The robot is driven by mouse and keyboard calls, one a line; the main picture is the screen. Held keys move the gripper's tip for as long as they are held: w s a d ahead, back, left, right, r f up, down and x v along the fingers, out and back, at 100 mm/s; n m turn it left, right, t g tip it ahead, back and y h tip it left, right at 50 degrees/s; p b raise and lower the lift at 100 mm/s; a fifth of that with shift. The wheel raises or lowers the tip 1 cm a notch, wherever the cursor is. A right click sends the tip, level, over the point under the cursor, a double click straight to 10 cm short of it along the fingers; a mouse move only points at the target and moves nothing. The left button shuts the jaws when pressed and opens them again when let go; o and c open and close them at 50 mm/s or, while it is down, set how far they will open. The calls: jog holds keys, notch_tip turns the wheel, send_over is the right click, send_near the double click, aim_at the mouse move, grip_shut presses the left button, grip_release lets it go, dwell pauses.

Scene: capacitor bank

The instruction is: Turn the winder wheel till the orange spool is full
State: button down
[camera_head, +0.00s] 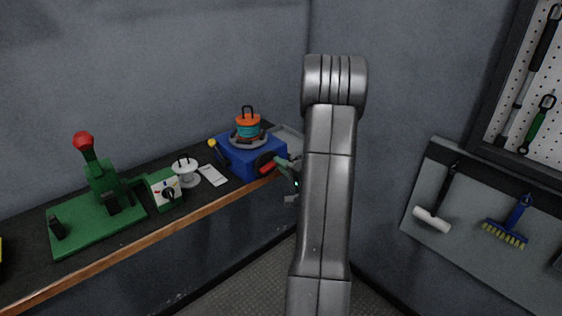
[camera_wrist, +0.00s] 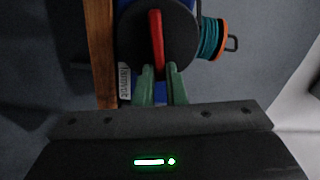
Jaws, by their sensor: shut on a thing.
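The blue winder (camera_head: 238,160) stands on the bench at its right end. The orange spool (camera_head: 248,119), wound with teal line, sits upright on top; it also shows at the right in the wrist view (camera_wrist: 222,40). I cannot tell how full it is. The dark round winder wheel (camera_wrist: 181,35) with a red grip bar (camera_wrist: 156,38) across its face is on the winder's front side. My gripper (camera_wrist: 161,72) has its green fingers shut on the near end of the red bar. In the head view my gripper (camera_head: 286,169) is partly hidden by my arm.
Left of the winder are a yellow-tipped lever (camera_head: 213,144), a white card (camera_head: 213,175), a white spool (camera_head: 186,172) and a green press with a red knob (camera_head: 83,140). A grey tray (camera_head: 288,136) lies behind. Tools hang on the right wall.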

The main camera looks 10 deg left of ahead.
jog(key=shift+f+m+p, duration=0.25)
jog(key=shift+m+p, duration=0.1)
jog(key=shift+m, duration=0.85)
jog(key=c, duration=1.5)
grip_release()
jog(key=shift+d, duration=0.1)
jog(key=b+v, duration=0.2)
jog(key=v, duration=1.1)
jog(key=shift+s+d, duration=0.25)
